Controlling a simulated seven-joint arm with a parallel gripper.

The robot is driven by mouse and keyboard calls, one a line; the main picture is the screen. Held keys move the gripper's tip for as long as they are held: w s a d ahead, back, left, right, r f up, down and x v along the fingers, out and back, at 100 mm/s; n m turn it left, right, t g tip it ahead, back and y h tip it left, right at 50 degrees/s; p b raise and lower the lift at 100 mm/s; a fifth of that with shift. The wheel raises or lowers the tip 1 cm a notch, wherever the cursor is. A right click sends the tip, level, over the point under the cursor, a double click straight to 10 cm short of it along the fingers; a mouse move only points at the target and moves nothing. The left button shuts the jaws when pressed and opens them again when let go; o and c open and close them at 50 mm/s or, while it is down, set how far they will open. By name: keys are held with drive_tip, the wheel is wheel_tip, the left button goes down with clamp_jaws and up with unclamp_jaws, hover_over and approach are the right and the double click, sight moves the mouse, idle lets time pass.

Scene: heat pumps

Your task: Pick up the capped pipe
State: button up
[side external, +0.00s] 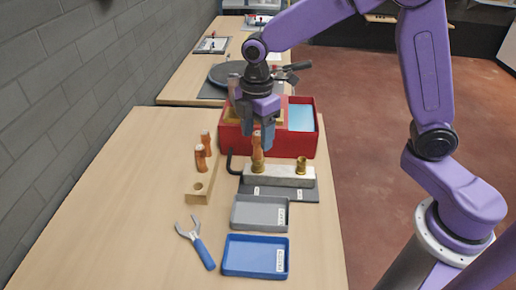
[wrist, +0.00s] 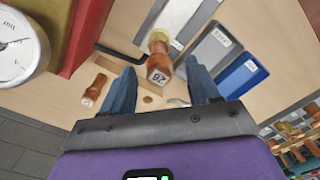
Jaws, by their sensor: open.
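A copper pipe with a pale, marked end cap (wrist: 159,72) stands in a brass fitting (wrist: 158,37) on a grey block. In the side view the same pipe (side external: 257,154) is upright at the block's left end. My gripper (side external: 263,140) is open, pointing down just above the pipe. In the wrist view the pipe's top lies between the spread fingers of my gripper (wrist: 161,68); I cannot tell whether the fingertips reach below its top. No contact is visible. Two more copper pipes, one at the back (side external: 205,138) and one nearer (side external: 201,160), stand to the left.
A second brass fitting (side external: 301,166) sits on the grey block (side external: 280,176). A red box (side external: 310,146) stands close behind. A wooden block (side external: 199,190) is at left. A grey tray (side external: 260,213), blue tray (side external: 256,256) and blue-handled wrench (side external: 202,250) lie in front. The table's left front is clear.

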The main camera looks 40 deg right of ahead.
drive_tip(key=shift+f, duration=1.3)
clamp_jaws()
wheel_tip(320, 180, up, 15)
idle(0.6)
